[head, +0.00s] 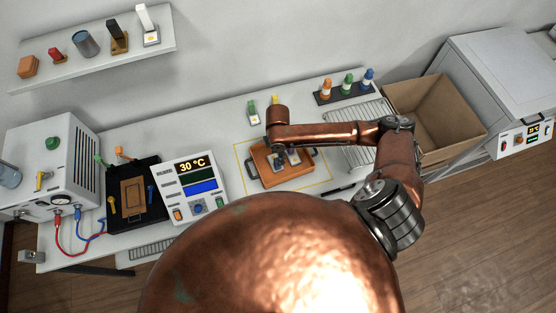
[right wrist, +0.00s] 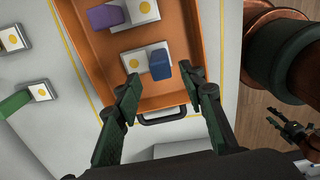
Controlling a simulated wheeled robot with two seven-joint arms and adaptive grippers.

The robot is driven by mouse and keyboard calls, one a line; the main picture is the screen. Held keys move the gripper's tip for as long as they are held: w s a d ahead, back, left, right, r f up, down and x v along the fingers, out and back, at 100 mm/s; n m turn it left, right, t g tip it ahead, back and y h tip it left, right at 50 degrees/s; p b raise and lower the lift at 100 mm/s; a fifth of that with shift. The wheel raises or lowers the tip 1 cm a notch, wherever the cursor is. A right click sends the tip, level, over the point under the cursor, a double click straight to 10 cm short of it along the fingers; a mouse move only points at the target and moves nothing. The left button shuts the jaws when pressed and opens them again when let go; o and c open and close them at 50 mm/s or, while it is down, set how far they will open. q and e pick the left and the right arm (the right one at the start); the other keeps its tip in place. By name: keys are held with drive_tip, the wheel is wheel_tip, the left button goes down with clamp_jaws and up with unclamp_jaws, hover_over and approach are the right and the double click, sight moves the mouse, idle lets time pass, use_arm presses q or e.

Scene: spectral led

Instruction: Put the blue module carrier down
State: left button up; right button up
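The blue module carrier, a white base with a yellow dot and a blue block (right wrist: 160,66), sits in the orange tray (right wrist: 182,27) near its handled end. My right gripper (right wrist: 159,80) is open, with its green fingers on either side of the blue block and gaps visible. In the head view the orange tray (head: 262,159) lies on the bench below my right gripper, which my arm mostly hides. A purple module carrier (right wrist: 106,17) sits farther up the tray. My left gripper (right wrist: 292,127) shows small at the right edge of the wrist view, its fingers apparently apart.
Green (head: 253,113) and yellow (head: 275,101) carriers stand behind the tray. A rack of colored bottles (head: 346,88), a wire rack (head: 352,128) and a cardboard box (head: 430,115) are to the right. A display unit (head: 190,190) stands left.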

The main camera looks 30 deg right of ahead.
drive_tip(key=shift+r, duration=2.4)
drive_tip(key=shift+a, duration=0.1)
